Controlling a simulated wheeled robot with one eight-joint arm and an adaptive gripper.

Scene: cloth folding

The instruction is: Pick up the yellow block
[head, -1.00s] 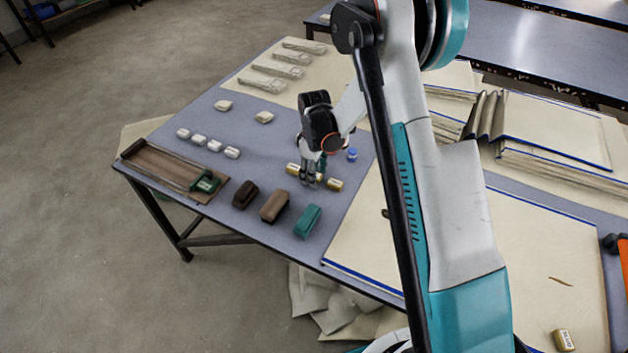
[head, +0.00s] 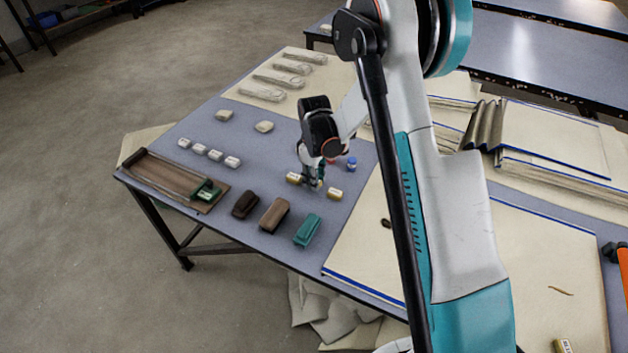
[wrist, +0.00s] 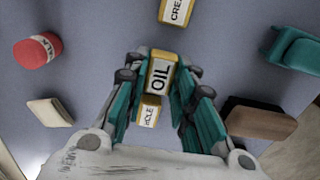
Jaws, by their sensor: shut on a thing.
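A yellow block with a white OIL label (wrist: 160,77) sits between the fingers of my gripper (wrist: 158,88) in the wrist view. My gripper is shut on it. In the head view my gripper (head: 315,184) is low over the grey-blue table, between two other yellow blocks, one on its left (head: 293,178) and one on its right (head: 334,194). In the wrist view one yellow block (wrist: 176,12) lies ahead of the held one and another (wrist: 149,111) lies behind it. I cannot tell whether the held block is clear of the table.
Brown and teal erasers (head: 307,230) stand at the near edge. A red tin (wrist: 37,51) and a blue item (head: 352,163) are close to my gripper. Several white blocks (head: 215,155) and a wooden tray (head: 150,172) lie to the left. Large cream sheets (head: 470,262) cover the right.

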